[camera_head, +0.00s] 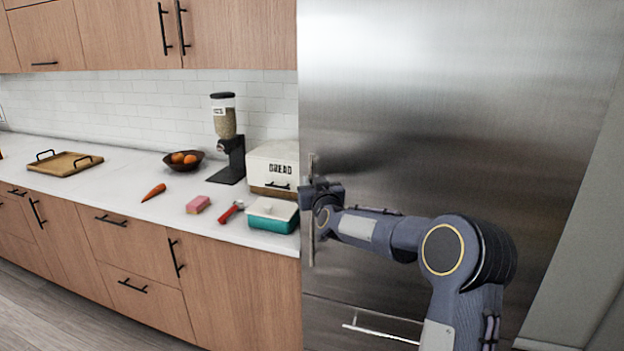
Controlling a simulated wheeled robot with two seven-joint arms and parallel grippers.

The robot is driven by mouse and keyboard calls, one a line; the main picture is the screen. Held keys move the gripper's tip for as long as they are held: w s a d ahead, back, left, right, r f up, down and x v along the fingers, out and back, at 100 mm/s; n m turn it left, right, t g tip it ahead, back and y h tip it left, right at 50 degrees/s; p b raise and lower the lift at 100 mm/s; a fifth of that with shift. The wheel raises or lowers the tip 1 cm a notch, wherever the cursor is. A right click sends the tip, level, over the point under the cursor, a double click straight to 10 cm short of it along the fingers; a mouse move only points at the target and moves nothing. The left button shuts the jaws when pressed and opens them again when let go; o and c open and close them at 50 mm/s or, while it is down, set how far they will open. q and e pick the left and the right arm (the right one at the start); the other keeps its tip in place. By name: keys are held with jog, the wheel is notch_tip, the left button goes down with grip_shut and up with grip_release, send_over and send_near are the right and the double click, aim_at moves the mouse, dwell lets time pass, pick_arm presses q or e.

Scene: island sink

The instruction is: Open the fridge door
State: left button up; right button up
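The stainless steel fridge door (450,110) fills the right half of the head view and looks closed. Its upright metal handle (311,250) is near the door's left edge. My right gripper (311,205) is at this handle, with the arm coming up from the lower right. The fingers are small and partly hidden by the wrist, so I cannot tell if they are closed around the handle or only beside it. A lower fridge drawer with a horizontal handle (380,333) is below the door. My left gripper is not in view.
A white counter (120,182) runs left of the fridge. On it are a bread box (273,160), a teal container (272,222), a grain dispenser (227,125), a fruit bowl (172,163), a carrot, a pink sponge and a wooden tray (75,168). Floor shows at lower left.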

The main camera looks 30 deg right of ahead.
jog(key=shift+w, duration=0.25)
grip_shut()
